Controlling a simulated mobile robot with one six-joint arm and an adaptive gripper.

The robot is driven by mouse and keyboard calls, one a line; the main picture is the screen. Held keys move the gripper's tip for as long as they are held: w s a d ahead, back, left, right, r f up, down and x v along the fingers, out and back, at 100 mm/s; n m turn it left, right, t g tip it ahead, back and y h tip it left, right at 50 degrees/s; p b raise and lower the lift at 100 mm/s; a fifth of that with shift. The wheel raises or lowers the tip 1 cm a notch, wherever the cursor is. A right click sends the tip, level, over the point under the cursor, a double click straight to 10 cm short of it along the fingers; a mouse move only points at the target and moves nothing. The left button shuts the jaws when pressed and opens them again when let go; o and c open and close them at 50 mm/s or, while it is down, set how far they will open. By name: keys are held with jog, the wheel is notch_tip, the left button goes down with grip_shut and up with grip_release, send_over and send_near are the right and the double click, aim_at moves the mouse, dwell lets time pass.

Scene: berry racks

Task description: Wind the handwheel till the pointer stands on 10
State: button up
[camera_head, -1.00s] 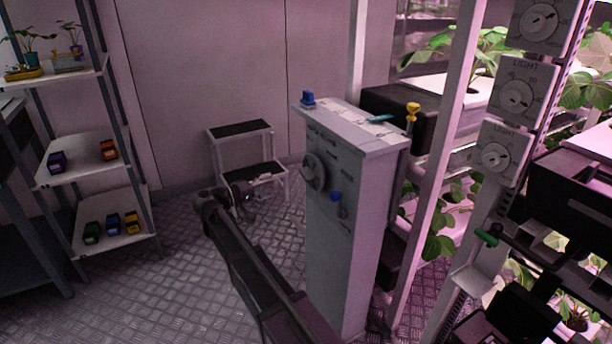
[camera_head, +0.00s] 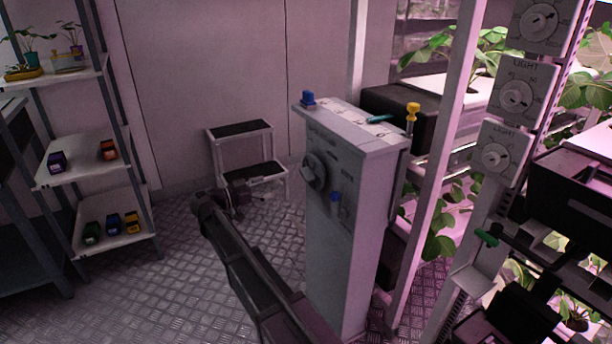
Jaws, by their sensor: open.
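The likely handwheel, a dark round wheel (camera_head: 314,171), sits on the face of a grey pedestal (camera_head: 333,250). Faint markings lie around it, but I cannot read the numbers or make out a pointer.
A step stool (camera_head: 241,129) stands behind my gripper. Shelves (camera_head: 85,160) with small coloured boxes are at left. Light dials (camera_head: 496,157) and a green-handled lever (camera_head: 487,237) are on the rack at right. The metal floor (camera_head: 175,270) at left is clear.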

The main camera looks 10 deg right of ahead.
aim_at(306, 173)
jog(key=m, duration=0.3)
dwell(0.5)
jog(key=x, duration=1.3)
jog(key=shift+w+d, duration=0.1)
jog(key=shift+d, duration=0.2)
jog(key=shift+c, duration=0.2)
jog(key=c, duration=1)
